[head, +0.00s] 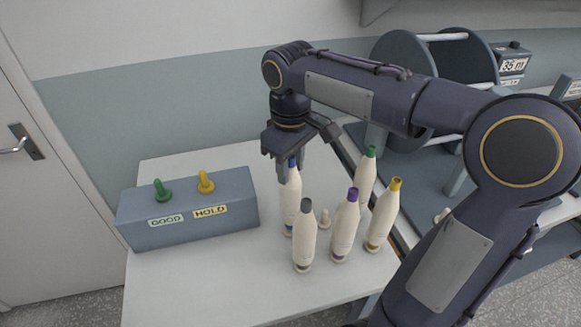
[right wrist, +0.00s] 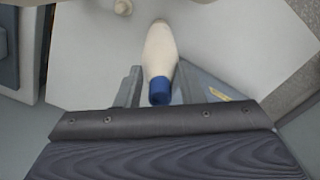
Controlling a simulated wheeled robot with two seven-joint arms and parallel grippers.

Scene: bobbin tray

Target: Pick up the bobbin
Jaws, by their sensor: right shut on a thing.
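Several cream bobbins with coloured tips stand upright in a group on the white table. My right gripper (head: 287,168) points down and is shut on the blue-tipped bobbin (head: 291,203), around its top end. In the right wrist view the blue-tipped bobbin (right wrist: 161,55) sits between the two fingers (right wrist: 160,88), its blue tip towards my palm. I cannot tell whether its foot is clear of the table. Beside it are the grey-tipped (head: 304,240), purple-tipped (head: 345,228), yellow-tipped (head: 382,218) and green-tipped (head: 364,180) bobbins. My left gripper is not in view.
A blue-grey box (head: 190,232) labelled GOOD and HOLD, with a green peg (head: 161,191) and a yellow peg (head: 206,182), stands left on the table (head: 215,293). A large reel (head: 398,50) stands behind my right arm.

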